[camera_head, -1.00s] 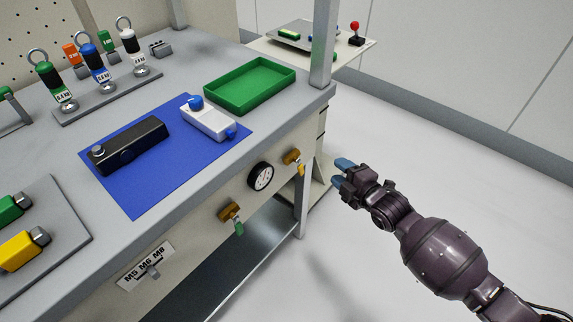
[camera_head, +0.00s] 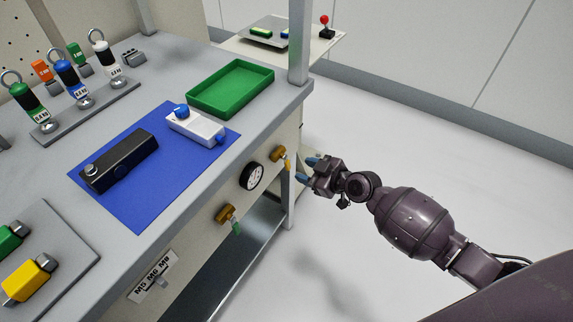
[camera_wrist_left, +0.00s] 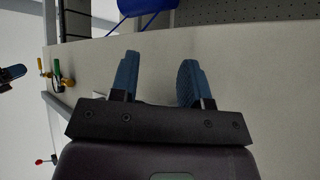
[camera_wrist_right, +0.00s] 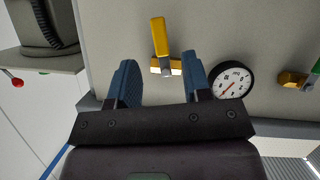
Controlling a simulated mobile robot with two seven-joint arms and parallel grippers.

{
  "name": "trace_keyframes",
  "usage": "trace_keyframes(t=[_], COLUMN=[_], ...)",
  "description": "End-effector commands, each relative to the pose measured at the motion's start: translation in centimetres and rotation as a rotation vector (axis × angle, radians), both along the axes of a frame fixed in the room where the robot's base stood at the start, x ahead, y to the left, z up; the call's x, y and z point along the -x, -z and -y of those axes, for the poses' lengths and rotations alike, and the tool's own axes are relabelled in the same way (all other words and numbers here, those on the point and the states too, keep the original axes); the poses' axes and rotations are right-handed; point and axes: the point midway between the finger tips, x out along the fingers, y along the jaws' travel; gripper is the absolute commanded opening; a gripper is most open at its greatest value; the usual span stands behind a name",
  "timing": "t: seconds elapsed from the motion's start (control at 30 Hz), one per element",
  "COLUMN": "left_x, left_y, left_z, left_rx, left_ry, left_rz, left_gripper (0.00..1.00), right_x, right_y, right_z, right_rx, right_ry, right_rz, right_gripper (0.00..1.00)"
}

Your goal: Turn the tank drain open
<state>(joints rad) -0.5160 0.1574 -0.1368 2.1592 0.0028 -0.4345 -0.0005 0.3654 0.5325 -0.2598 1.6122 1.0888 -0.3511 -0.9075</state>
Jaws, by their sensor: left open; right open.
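Two brass valves sit on the bench's front panel: one with a yellow lever (camera_head: 282,155), the other with a green lever (camera_head: 230,220). No label shows which is the tank drain. My right gripper (camera_head: 308,169) is open and empty, just right of the yellow-lever valve in the head view. In the right wrist view, the yellow lever (camera_wrist_right: 160,37) lies ahead between the open fingers (camera_wrist_right: 159,64), apparently untouched. My left gripper (camera_wrist_left: 160,62) is open and empty, facing the pale panel; it is outside the head view. The green lever (camera_wrist_left: 57,69) also shows there.
A round gauge (camera_head: 252,176) sits between the valves, close to my right finger in the right wrist view (camera_wrist_right: 232,82). A bench post (camera_head: 299,40) rises near the green tray (camera_head: 232,88). Floor to the right is clear.

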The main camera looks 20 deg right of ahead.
Motion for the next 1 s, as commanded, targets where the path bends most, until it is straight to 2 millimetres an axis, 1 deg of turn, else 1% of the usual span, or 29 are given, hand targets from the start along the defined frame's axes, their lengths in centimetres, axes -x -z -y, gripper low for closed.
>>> trace_keyframes(t=[0.03,0.2,0.4,0.6,0.87,0.97,1.0], left_x=[0.1,-0.1,-0.3,-0.6,-0.5,-0.4,-0.3], left_y=[0.3,0.5,0.8,0.7,0.6,0.7,0.7], left_z=[0.0,0.0,-0.1,-0.2,-0.2,-0.2,-0.2], left_rx=[0.000,-0.001,-0.004,-0.005,-0.005,-0.006,-0.006], left_ry=[0.000,0.002,0.004,0.007,0.007,0.007,0.007], left_rz=[-0.004,-0.005,-0.005,0.001,0.001,-0.002,-0.004], left_gripper=[0.43,0.43,0.43,0.43,0.43,0.43,0.43], right_x=[-0.8,-3.1,-4.9,-5.7,-5.8,-5.8,-5.8], right_y=[0.6,1.7,2.5,2.8,2.7,2.7,2.7], right_z=[-0.6,-2.0,-3.1,-3.6,-3.6,-3.6,-3.6], right_rx=[-0.002,0.000,0.001,0.002,0.003,0.003,0.003], right_ry=[0.000,0.001,0.000,0.000,0.000,0.000,0.000], right_rz=[-0.003,-0.001,0.000,0.001,0.002,0.002,0.002], right_gripper=[0.45,0.45,0.45,0.45,0.45,0.31,0.25])
